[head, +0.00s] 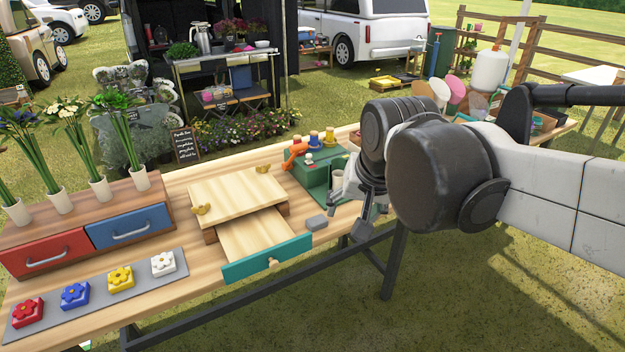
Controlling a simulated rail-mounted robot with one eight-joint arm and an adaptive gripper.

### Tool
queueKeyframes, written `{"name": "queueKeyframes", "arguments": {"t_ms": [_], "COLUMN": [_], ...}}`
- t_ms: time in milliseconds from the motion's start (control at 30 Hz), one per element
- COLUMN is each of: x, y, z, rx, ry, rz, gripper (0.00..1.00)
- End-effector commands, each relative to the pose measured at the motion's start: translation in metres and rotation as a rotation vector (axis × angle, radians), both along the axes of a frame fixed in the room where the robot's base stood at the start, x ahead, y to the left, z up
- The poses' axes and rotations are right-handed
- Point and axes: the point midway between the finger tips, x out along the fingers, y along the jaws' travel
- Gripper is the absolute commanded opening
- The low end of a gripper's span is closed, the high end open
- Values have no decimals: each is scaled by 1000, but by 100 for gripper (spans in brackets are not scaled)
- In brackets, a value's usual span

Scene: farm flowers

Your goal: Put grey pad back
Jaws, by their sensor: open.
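A small grey pad (316,223) lies flat on the wooden table, just right of the open drawer. The drawer (265,258) has a teal front with a small knob and is pulled out from under a light wooden board (237,194). My gripper (351,216) is open, pointing down to the right of the grey pad and apart from it. My own arm hides part of the gripper and the table's right end.
A green box (313,176) with an orange-handled item and small spools stands behind the gripper. A grey mat (50,318) with flower blocks lies front left. A chest with a red drawer (55,252) and a blue drawer (128,226) holds flower vases.

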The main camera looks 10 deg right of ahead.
Motion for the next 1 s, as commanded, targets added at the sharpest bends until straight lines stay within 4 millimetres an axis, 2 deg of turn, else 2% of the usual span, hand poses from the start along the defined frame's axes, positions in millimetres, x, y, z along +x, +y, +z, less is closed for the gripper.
{"name": "queueKeyframes", "arguments": {"t_ms": [33, 200, 400, 567, 1000], "x": [-15, -50, -76, -82, -82], "y": [0, 0, -1, -1, -1], "z": [-3, -13, -24, -28, -28], "rx": [-19, -90, -155, -176, -177], "ry": [-21, -89, -145, -160, -161], "rz": [36, 163, 262, 292, 294], "gripper": [52, 52, 52, 52, 52]}}
